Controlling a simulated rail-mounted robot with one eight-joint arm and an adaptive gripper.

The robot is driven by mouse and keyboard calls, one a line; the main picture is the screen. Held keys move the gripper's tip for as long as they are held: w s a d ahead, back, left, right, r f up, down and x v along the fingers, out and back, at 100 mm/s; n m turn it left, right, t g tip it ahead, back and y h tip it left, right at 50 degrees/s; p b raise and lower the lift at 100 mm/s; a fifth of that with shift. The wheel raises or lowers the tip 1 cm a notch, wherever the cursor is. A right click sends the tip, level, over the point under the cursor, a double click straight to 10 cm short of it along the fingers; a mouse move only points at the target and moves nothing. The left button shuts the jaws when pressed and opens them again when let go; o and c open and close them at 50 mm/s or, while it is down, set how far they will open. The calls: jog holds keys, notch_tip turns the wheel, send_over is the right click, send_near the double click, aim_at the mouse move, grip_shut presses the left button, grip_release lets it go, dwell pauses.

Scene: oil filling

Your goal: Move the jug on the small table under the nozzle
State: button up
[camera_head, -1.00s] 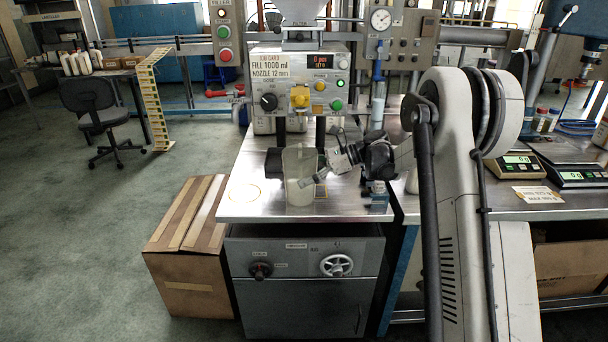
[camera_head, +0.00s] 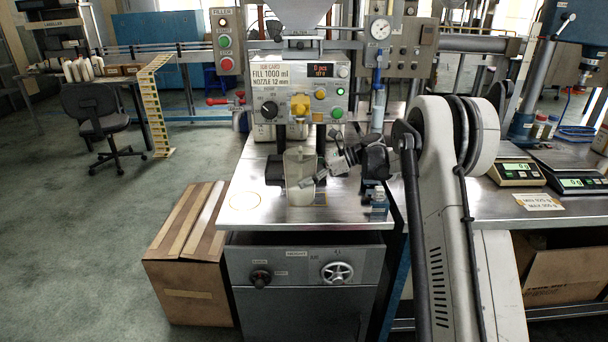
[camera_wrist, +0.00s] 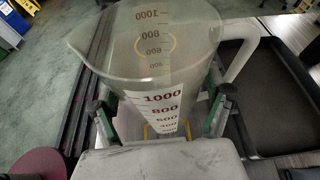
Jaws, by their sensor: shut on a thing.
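The clear jug (camera_head: 299,178) with red graduation marks is at the metal small table (camera_head: 258,219), in front of the filling machine. Its wide mouth faces up in the wrist view (camera_wrist: 150,45), with its handle at the right. My gripper (camera_head: 309,183) is shut on the jug from the right, and its two fingers flank the jug in the wrist view (camera_wrist: 163,108). I cannot tell whether the jug's base touches the table. A yellow block (camera_head: 300,105) sits on the machine's front, above the jug; the nozzle tip is hard to make out.
A yellow ring mark (camera_head: 245,200) lies on bare table to the left. A blue-grey object (camera_head: 379,201) stands near the table's right edge. A cardboard box (camera_head: 187,252) is on the floor at left. Scales (camera_head: 517,171) stand on the right bench.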

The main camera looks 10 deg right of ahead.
jog(key=o, duration=1.2)
jog(key=shift+c, duration=0.2)
jog(key=shift+d, duration=0.1)
jog(key=v, duration=1.2)
jog(key=s+a+r+n+h, duration=0.35)
jog(key=s+a+r, duration=0.2)
jog(key=s, duration=0.35)
jog(key=s+a+r+n+h, duration=0.3)
jog(key=s+a+r+n, duration=0.15)
jog(key=s+a, duration=0.4)
jog(key=s+f+n+t+h, duration=0.1)
jog(key=s+n, duration=0.3)
jog(key=s, duration=0.5)
jog(key=s+d+f+n+t+h, duration=0.1)
jog(key=s+f+n+h, duration=0.1)
jog(key=s, duration=0.7)
jog(key=s+d+f+n+t+h, duration=0.1)
jog(key=s+f+n+t+h, duration=0.1)
jog(key=s+n, duration=0.4)
jog(key=s+h, duration=0.1)
jog(key=s, duration=0.3)
jog(key=shift+f+h+p, duration=0.3)
jog(key=shift+f+h, duration=0.05)
